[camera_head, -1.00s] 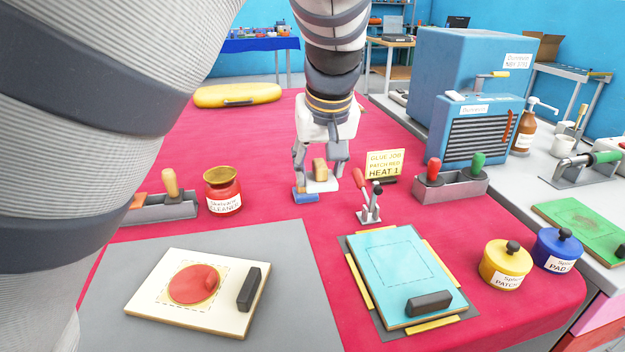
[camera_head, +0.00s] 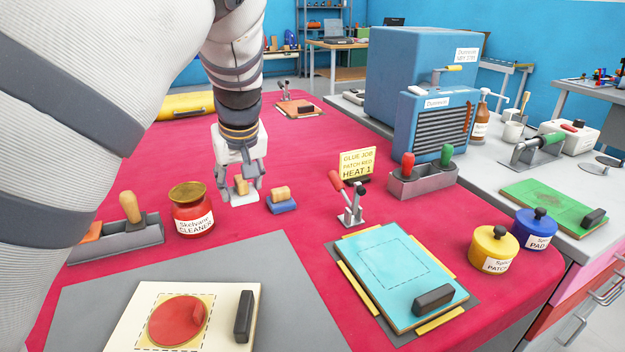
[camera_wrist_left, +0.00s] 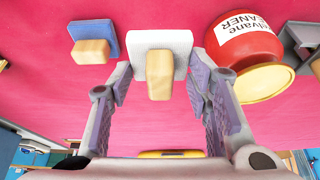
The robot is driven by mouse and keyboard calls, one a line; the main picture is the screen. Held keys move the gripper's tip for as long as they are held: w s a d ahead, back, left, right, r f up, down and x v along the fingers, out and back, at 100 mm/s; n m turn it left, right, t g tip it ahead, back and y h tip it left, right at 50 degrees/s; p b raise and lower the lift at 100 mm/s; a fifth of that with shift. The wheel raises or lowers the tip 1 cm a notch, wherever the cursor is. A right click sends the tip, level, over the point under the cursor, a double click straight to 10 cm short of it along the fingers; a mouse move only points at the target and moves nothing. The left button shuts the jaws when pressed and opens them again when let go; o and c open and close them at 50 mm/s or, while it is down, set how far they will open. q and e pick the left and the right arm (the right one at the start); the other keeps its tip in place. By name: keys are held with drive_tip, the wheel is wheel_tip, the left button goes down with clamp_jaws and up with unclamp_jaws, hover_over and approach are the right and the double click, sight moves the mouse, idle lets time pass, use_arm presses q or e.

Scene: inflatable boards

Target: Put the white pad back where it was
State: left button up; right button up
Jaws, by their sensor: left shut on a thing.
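The white pad (camera_head: 243,199) has a flat white base and a tan block handle. My left gripper (camera_head: 240,186) is shut on it, with its fingers on both sides. The pad is at or just above the red cloth; I cannot tell if it touches. In the left wrist view, the white pad (camera_wrist_left: 142,62) lies between the fingers of the left gripper (camera_wrist_left: 160,88). A blue pad (camera_head: 283,206) with a similar tan handle stands just right of it, apart. The blue pad also shows in the left wrist view (camera_wrist_left: 80,35). My right gripper is not in view.
A red cleaner jar (camera_head: 193,215) and a grey holder (camera_head: 140,237) stand left of the pad. A yellow sign (camera_head: 357,164), a lever clamp (camera_head: 352,212) and a turquoise board (camera_head: 385,275) lie to the right. The cloth behind the pads is mostly clear.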

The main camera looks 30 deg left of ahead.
sight(241, 215)
use_arm(q)
drive_tip(key=shift+w+a+f, duration=0.3)
drive_tip(key=shift+a+f, duration=0.45)
drive_tip(key=shift+f, duration=0.2)
drive_tip(key=shift+s+d+x, duration=0.1)
drive_tip(key=shift+s+x, duration=0.05)
drive_tip(key=shift+x, duration=0.75)
drive_tip(key=shift+s+d+x, duration=0.1)
drive_tip(key=shift+s+x, duration=0.05)
drive_tip(key=shift+x, duration=0.8)
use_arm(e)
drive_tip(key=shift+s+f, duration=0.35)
use_arm(q)
drive_tip(key=shift+f, duration=0.15)
drive_tip(key=shift+f, duration=0.15)
drive_tip(key=o, duration=0.9)
